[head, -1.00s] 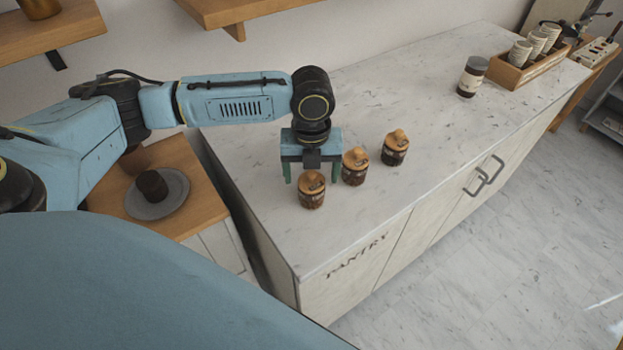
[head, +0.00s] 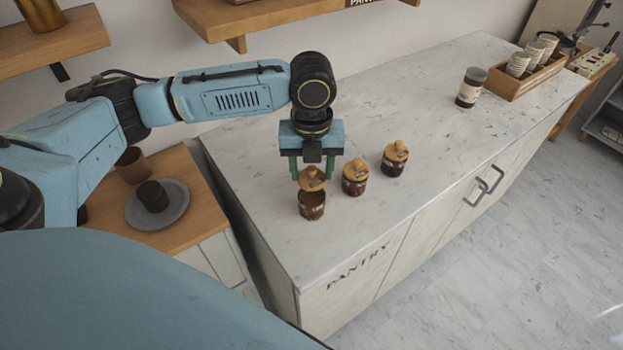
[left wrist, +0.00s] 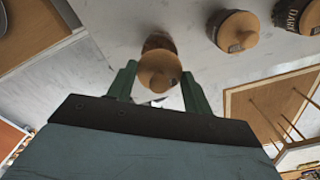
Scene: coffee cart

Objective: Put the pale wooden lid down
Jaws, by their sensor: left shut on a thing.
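The pale wooden lid (head: 312,180) with its small knob is held between the green fingers of my left gripper (head: 312,174). The lid also shows between the fingertips in the left wrist view (left wrist: 159,72). A dark brown jar (head: 311,207) stands upright on the counter just below the lid. The lid looks raised a little and apart from the jar's rim. In the left wrist view the jar (left wrist: 158,42) shows partly behind the lid, and its opening is mostly hidden. My right gripper is not in view.
Two similar jars with wooden lids, the middle one (head: 355,178) and the far one (head: 394,158), stand close by to the right. A dark-lidded canister (head: 470,87) and a wooden box of cups (head: 530,78) are farther right. The counter (head: 420,100) between is clear.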

